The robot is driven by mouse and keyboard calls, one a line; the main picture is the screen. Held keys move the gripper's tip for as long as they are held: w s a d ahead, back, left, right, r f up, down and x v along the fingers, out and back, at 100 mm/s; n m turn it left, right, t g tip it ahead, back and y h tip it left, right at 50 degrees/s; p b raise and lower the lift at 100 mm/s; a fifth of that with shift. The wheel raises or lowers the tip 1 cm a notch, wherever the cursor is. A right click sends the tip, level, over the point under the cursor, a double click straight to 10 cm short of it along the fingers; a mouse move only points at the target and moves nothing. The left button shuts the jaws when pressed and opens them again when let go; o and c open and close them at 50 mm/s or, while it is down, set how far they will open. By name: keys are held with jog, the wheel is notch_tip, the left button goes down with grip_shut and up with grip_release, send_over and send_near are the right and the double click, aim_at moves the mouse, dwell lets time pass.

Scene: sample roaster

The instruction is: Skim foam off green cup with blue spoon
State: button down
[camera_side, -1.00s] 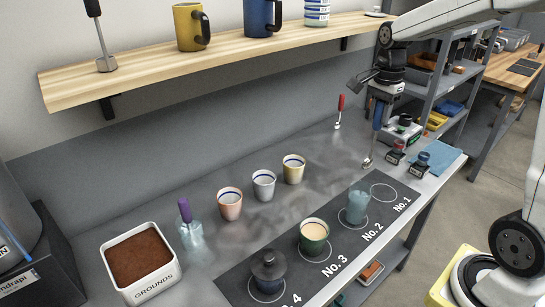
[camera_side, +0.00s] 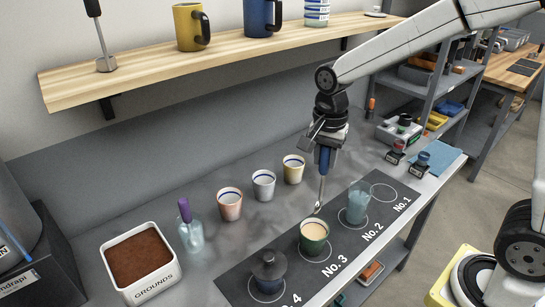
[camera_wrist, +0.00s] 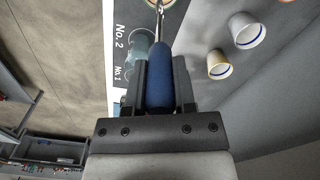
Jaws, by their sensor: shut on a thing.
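The green cup (camera_side: 313,240), full of tan foamy liquid, stands upright on the dark mat at No. 3. My gripper (camera_side: 325,145) is shut on the blue handle of the spoon (camera_side: 324,160), which hangs nearly upright with its metal bowl down. The spoon's bowl is above and behind the green cup's rim, apart from the foam as far as I can tell. In the wrist view the blue handle (camera_wrist: 168,70) sits between both fingers (camera_wrist: 162,90).
The blue glass (camera_side: 358,207) at No. 2 stands right of the green cup, and a dark lidded pot (camera_side: 268,272) at No. 4 stands left. Pink, white and yellow cups (camera_side: 264,185) stand behind the mat (camera_side: 385,190). A wooden shelf (camera_side: 150,72) runs above.

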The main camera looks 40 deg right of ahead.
jog(key=shift+a+f, duration=0.15)
jog(key=shift+a, duration=0.3)
jog(key=shift+f, duration=0.1)
jog(key=shift+f, duration=3.65)
jog(key=shift+s, duration=0.1)
jog(key=shift+s+d, duration=0.35)
jog(key=shift+s, duration=0.25)
jog(key=shift+w+a, duration=0.3)
jog(key=shift+w, duration=0.35)
jog(key=shift+w+a, duration=0.3)
jog(key=shift+w, duration=0.35)
jog(key=shift+s, duration=0.1)
